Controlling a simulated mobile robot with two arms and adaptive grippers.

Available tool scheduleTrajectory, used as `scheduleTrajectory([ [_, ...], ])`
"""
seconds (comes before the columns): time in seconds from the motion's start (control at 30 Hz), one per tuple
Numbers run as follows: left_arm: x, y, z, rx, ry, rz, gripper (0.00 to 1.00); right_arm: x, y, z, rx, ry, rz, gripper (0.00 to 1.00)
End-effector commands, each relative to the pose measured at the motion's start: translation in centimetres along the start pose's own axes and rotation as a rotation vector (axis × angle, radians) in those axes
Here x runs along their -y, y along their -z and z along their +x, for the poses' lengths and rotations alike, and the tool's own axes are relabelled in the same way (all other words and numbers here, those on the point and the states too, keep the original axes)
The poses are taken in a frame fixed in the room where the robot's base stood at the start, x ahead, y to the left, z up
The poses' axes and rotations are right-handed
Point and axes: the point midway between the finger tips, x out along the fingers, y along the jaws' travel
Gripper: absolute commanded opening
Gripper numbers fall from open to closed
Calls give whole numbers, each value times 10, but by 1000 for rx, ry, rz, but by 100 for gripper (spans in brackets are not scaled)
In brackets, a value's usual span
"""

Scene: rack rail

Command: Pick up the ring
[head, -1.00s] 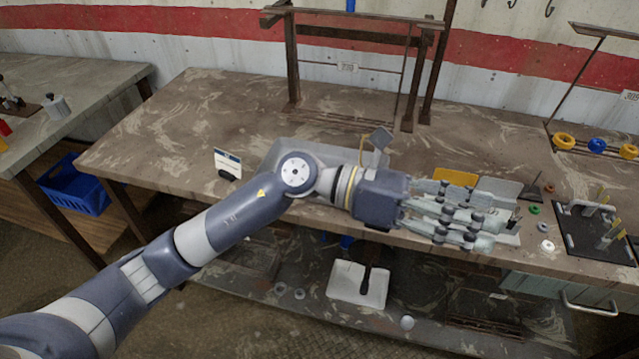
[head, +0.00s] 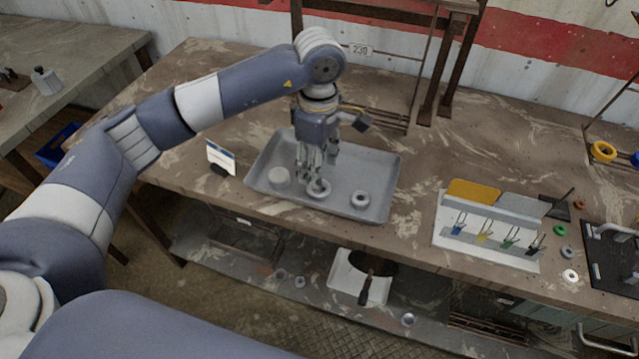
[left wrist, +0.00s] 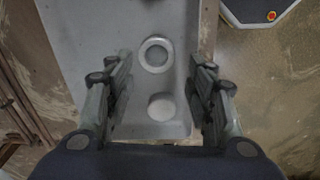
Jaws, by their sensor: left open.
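A pale ring (head: 319,195) lies in a grey tray (head: 262,153) on the workbench. My left gripper (head: 314,178) points down just over it, with its fingers partly covering it. The left wrist view shows a ring (left wrist: 155,71) with a round opening, ahead of and between my open fingers (left wrist: 160,75). No object is held. A plain pale disc (head: 280,177) lies left of the ring in the tray and also shows in the left wrist view (left wrist: 162,106). A second ring-like piece (head: 360,200) lies to the right. My right gripper is not in view.
A small sign (head: 221,157) stands left of the tray. A white rack with coloured hooks (head: 490,235) stands to the right, with several small rings beyond it. A dark metal frame (head: 440,60) rises behind. Bench between tray and rack is clear.

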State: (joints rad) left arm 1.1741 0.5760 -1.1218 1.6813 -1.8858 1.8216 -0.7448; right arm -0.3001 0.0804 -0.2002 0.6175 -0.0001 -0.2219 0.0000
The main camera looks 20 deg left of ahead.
Motion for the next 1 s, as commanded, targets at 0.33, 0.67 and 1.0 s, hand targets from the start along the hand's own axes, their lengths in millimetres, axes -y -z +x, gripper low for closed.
scheduleTrajectory([
  [0.33,1,1,34,3,6,-1,50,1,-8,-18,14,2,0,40],
  [0.67,-1,1,66,3,-1,0,50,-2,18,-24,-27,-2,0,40],
  [1.0,-1,1,66,3,-1,1,20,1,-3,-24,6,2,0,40],
])
